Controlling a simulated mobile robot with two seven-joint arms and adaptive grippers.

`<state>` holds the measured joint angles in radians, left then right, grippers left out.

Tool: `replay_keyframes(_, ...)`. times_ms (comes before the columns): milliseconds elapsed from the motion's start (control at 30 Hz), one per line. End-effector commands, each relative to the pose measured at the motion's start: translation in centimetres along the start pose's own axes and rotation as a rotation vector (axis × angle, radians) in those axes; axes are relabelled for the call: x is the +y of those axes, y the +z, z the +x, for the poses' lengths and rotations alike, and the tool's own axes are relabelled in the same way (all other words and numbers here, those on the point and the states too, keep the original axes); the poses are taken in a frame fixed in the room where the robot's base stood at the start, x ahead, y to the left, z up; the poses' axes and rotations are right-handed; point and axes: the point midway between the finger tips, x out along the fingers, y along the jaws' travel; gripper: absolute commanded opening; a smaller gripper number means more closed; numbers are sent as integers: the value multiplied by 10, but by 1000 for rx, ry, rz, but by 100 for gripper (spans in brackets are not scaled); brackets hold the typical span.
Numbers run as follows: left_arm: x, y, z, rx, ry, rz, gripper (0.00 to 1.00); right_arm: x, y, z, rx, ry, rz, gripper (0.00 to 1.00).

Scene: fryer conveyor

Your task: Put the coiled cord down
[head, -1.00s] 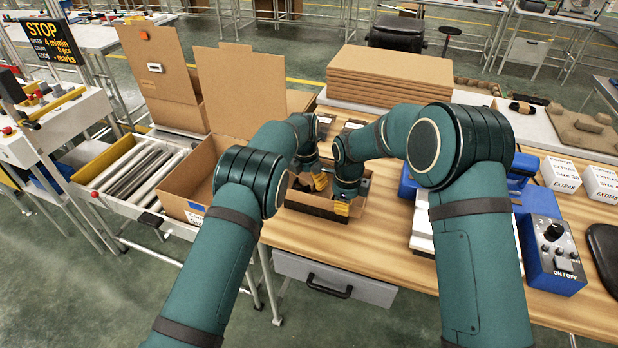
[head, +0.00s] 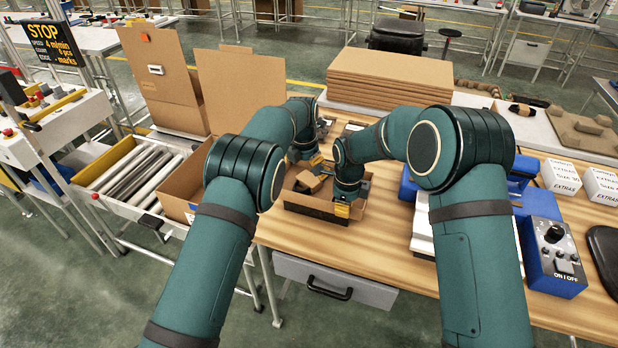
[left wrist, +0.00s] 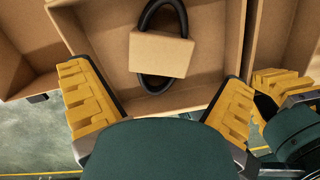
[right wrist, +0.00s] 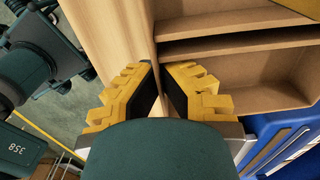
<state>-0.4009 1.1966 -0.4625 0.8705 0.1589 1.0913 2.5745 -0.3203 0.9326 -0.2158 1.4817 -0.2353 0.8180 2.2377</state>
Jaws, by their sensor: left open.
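The coiled cord (left wrist: 157,80) is a black loop with a brown card sleeve around its middle. It lies inside a shallow cardboard box (left wrist: 102,52). In the head view the sleeve of the cord (head: 309,182) shows inside the box (head: 312,206). My left gripper (head: 314,161) is open and empty above the box, apart from the cord; its spread fingers (left wrist: 158,92) show in the left wrist view. My right gripper (head: 343,209) is at the box's near right corner. In the right wrist view its fingers (right wrist: 158,75) are closed on a box wall, one on each side.
A larger open carton (head: 181,190) stands left of the box beside a roller conveyor (head: 128,177). Flat cardboard sheets (head: 390,72) are stacked behind. A blue control box (head: 552,262) and white extras boxes (head: 561,176) are at the right. The wooden table (head: 385,225) is bare in front.

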Motion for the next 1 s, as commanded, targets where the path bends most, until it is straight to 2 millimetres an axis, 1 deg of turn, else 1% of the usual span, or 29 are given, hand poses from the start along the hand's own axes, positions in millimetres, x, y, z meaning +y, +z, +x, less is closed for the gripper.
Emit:
replay_keyframes(33,0,0,-13,-3,1,0,100,1,-1,1,2,3,0,0)
replay_keyframes(100,0,1,-26,-3,1,1,100,1,-1,1,2,3,0,0)
replay_keyframes(200,0,0,-44,-2,0,1,100,1,-1,1,2,3,0,0)
replay_keyframes(333,0,0,-60,-1,0,0,100,1,-1,1,2,3,0,0)
replay_keyframes(500,0,0,-68,0,0,0,100,1,-1,1,2,3,0,0)
replay_keyframes(867,0,0,-69,0,0,0,100,1,-1,1,2,3,0,0)
replay_keyframes(967,0,0,-69,0,0,0,100,1,0,1,2,3,0,33)
replay_keyframes(1000,0,0,-69,0,0,0,100,1,0,1,2,2,0,39)
